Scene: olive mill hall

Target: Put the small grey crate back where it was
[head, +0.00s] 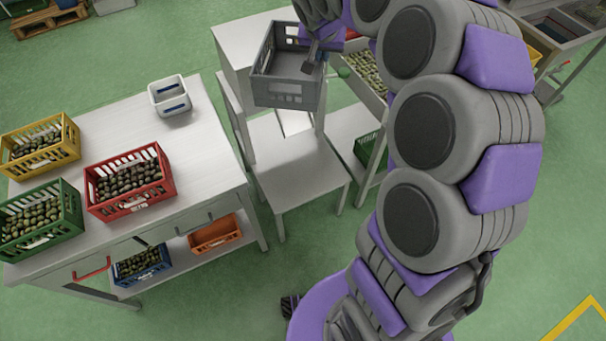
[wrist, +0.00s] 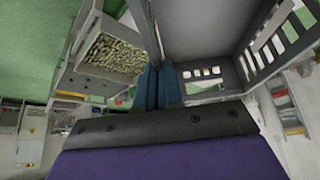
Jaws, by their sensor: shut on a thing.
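The small grey crate (head: 287,92) is held up in the air in the head view, above a low white stand (head: 297,170) and in front of a white cabinet. It looks empty, with slotted walls. My gripper (head: 318,55) is at its right wall, shut on it. In the wrist view the blue fingers (wrist: 158,88) meet at the crate's wall, and the crate (wrist: 205,35) fills the upper right. Part of the crate's right side is hidden by my gripper.
A white table (head: 205,135) on the left bears a red crate (head: 130,180), a yellow crate (head: 40,147) and a green crate (head: 38,218) of olives, plus a white container (head: 170,96). The table has bare room near its right side. An olive-filled bin (head: 365,72) stands behind my arm.

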